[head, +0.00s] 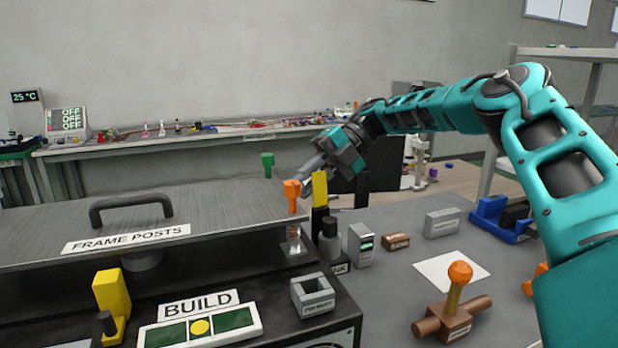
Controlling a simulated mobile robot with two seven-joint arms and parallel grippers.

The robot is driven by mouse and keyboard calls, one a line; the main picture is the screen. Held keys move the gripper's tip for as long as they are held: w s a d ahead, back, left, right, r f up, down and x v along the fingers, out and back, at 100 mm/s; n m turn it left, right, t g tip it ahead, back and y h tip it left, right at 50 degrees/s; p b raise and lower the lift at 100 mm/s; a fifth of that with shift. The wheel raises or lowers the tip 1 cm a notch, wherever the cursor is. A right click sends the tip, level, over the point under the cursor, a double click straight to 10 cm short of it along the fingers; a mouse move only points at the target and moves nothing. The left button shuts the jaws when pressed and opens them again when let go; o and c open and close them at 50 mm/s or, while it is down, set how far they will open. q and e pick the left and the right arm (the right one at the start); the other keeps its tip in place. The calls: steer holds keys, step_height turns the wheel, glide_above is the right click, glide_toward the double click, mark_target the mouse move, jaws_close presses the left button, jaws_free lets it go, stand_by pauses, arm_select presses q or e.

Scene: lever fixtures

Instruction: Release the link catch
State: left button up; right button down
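A yellow-topped lever with a black stem (319,190) stands upright at the right edge of the grey plate. A partly hidden label at its foot ends in "NK". My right gripper (308,184) points down and left at its upper part, beside an orange knob (292,196) on a post. The grey fingers overlap this area, and I cannot tell whether they touch the lever or the knob, or how far apart they are. My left gripper is not in view.
The grey plate labelled "FRAME POSTS" (60,215) has a black handle. A "BUILD" panel (200,325), another yellow lever (112,295) and a grey socket box (312,296) are in front. An orange-knobbed brown fixture (455,310) stands right. The grey mat between is partly clear.

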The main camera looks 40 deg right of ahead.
steer(key=shift+w+f+g, duration=0.1)
steer(key=shift+w+g, duration=0.05)
steer(key=shift+g, duration=0.15)
stand_by(0.4)
steer(key=c, duration=1.4)
jaws_free()
steer(key=shift+d, duration=0.15)
steer(key=v, duration=0.7)
steer(key=shift+d, duration=0.15)
